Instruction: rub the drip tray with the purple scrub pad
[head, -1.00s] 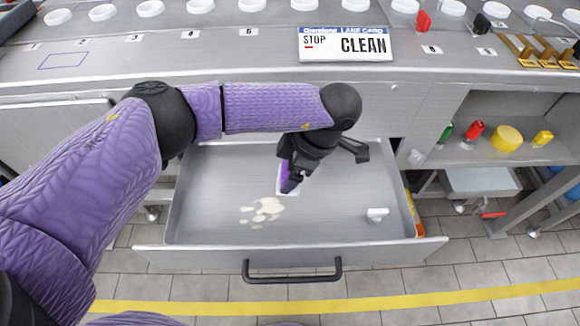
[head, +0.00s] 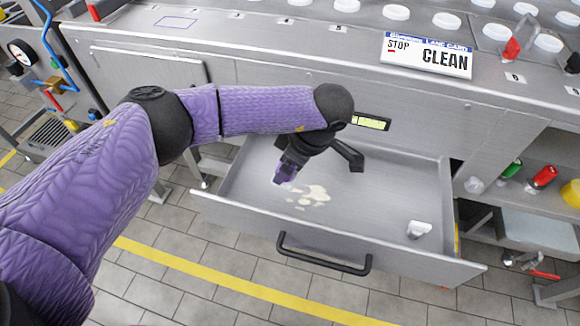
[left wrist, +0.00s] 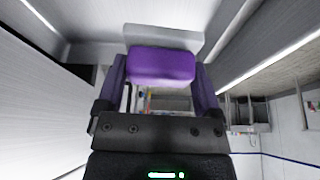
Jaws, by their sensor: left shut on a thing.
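The drip tray (head: 385,190) is a grey, drawer-like metal tray pulled out below the counter, with a black handle on its front. A cream-coloured stain (head: 315,193) lies on its floor, left of the middle. My left gripper (head: 286,174) is low inside the tray, at the left edge of the stain. It is shut on the purple scrub pad, which shows between its two fingers in the left wrist view (left wrist: 162,65) with a pale grey layer on its far side. Whether the pad touches the tray floor is hard to tell. My right gripper is not in view.
The counter (head: 300,50) with a CLEAN sign (head: 428,54) overhangs the tray's back. A shelf with coloured bottles (head: 545,177) is at the right. The tray's right half is mostly clear.

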